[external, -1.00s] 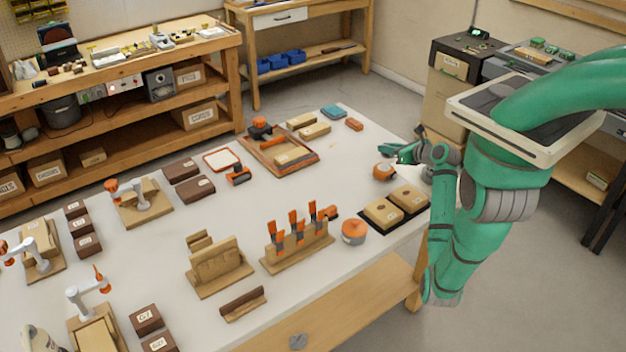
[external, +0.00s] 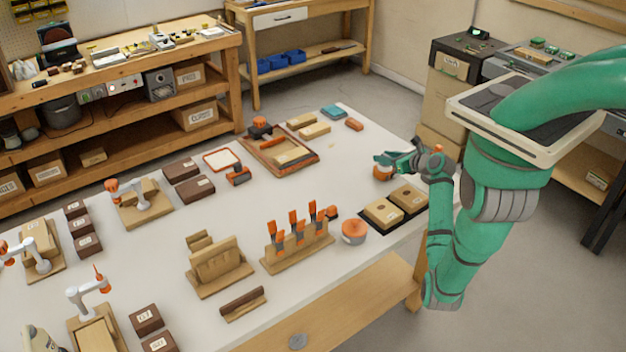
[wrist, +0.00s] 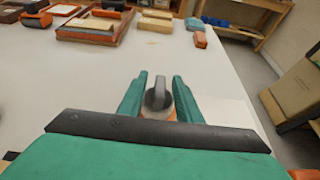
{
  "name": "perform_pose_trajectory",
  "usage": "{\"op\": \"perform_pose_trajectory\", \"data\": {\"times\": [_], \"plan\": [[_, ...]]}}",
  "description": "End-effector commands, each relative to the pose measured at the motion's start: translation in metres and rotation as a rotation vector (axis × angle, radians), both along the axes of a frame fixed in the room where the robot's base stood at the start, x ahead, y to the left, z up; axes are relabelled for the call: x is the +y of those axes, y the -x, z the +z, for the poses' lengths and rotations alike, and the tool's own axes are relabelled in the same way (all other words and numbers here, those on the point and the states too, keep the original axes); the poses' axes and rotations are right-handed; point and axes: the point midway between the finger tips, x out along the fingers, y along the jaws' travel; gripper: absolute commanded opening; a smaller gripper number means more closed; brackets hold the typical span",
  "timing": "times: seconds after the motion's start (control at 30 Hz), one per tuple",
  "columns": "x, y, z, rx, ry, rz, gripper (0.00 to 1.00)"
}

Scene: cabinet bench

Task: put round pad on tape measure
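A round orange piece with a grey upright knob, seemingly the round pad, stands near the bench's right edge (external: 381,174). In the wrist view its grey knob (wrist: 158,96) is between my fingers, with orange showing below. My gripper (external: 383,158) is open; it also shows in the wrist view (wrist: 158,82), with a finger on each side of the knob and no clear grip. An orange and black block, likely the tape measure (external: 238,176), sits by the white-topped tray, left of my gripper. Another round orange piece (external: 353,233) stands nearer the front edge.
A dark tray with two tan blocks (external: 395,207) lies just in front of my gripper. A clamp rack (external: 297,248) stands left of the front round piece. A wooden tray (external: 279,150) lies farther back. The bench between my gripper and that tray is clear.

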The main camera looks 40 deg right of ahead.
Motion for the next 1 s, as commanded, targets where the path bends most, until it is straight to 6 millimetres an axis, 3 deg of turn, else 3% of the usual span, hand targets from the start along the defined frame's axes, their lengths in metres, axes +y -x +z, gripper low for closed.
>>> {"op": "perform_pose_trajectory", "data": {"times": [0.37,0.8,1.0], "plan": [[0.0,0.003,0.005,-0.002,0.002,-0.001,0.31],[-0.001,0.077,0.035,-0.001,0.001,-0.003,0.31],[0.0,0.102,0.045,-0.001,0.001,-0.002,0.31]]}}
